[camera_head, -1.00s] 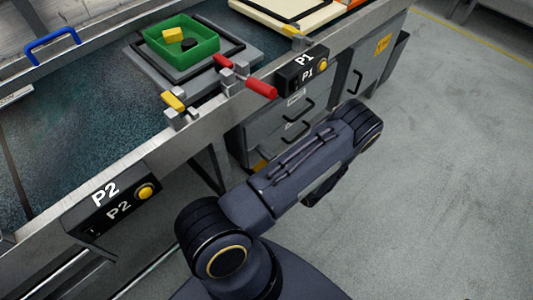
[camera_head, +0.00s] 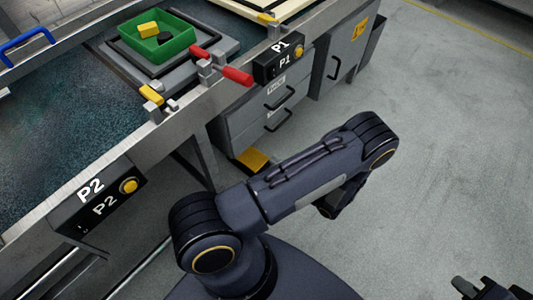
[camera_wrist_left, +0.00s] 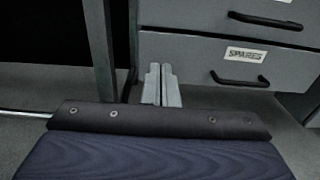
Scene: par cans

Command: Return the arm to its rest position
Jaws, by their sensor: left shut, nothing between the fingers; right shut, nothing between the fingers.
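My left arm (camera_head: 290,190) reaches from the bottom middle of the head view, up to a bend at right, then folds down. Its dark lower part (camera_head: 330,208) shows below the bend; its fingertips are hidden there. In the left wrist view my left gripper (camera_wrist_left: 161,85) has its two grey fingers side by side, shut and empty. It points toward grey drawers (camera_wrist_left: 185,63) and appears apart from them. What looks like my right gripper (camera_head: 482,288) is cut off at the bottom right corner of the head view, shut, with nothing seen in it.
A long workbench (camera_head: 140,135) with a metal edge runs along the left. It carries a green tray (camera_head: 192,36) with a yellow block (camera_head: 148,29), and a red-handled clamp (camera_head: 237,75). Panels P1 (camera_head: 262,72) and P2 (camera_head: 70,215) hang on its front. Floor at right is clear.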

